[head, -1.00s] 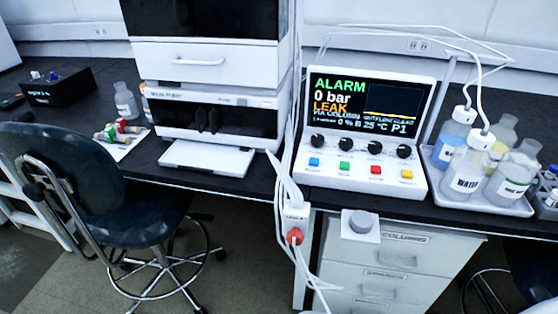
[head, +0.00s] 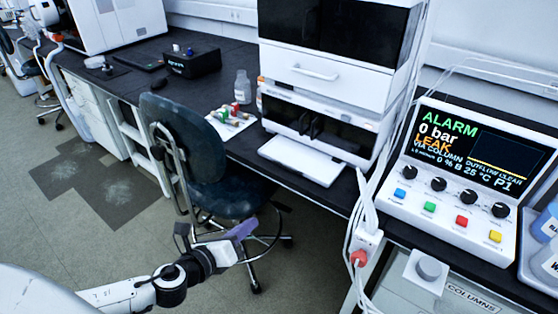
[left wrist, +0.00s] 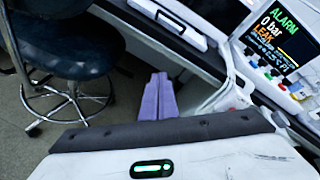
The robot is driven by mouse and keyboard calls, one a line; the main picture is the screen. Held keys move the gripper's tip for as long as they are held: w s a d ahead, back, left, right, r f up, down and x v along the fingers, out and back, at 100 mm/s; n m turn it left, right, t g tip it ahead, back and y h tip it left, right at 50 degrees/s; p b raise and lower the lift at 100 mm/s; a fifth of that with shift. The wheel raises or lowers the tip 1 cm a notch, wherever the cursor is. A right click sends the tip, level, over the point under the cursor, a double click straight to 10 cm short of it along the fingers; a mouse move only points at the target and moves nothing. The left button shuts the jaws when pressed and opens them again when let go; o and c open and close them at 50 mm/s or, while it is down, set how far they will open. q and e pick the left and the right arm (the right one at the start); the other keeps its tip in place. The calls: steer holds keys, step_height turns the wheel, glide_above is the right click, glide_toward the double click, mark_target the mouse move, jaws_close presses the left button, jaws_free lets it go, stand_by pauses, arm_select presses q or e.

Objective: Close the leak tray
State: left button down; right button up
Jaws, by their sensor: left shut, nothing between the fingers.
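The leak tray (head: 302,160) is a flat white tray sticking out from the foot of the white and black instrument stack (head: 330,75), over the front of the dark bench. A white edge that looks like the tray (left wrist: 190,36) shows at the top of the left wrist view. My left gripper (head: 247,230) is below and left of the tray in the head view, in front of the bench and near the chair. Its purple fingers (left wrist: 159,95) are together and empty, apart from the tray. My right gripper is in neither view.
A dark chair (head: 210,155) stands left of the tray, close to my left arm. White cables and a red plug (head: 358,258) hang right of the tray. The control unit (head: 470,170) shows ALARM, 0 bar and LEAK. Vials (head: 232,115) lie left of the stack.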

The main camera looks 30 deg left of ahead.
arm_select(q)
steer(key=w+a+r+m+t+h+p, duration=0.1)
steer(key=w+a+r+m, duration=0.25)
steer(key=r+m, duration=0.4)
glide_toward(283, 167)
steer(key=shift+m, duration=0.25)
steer(key=x, duration=0.6)
steer(key=shift+w+f, duration=0.15)
steer(key=shift+w, duration=0.05)
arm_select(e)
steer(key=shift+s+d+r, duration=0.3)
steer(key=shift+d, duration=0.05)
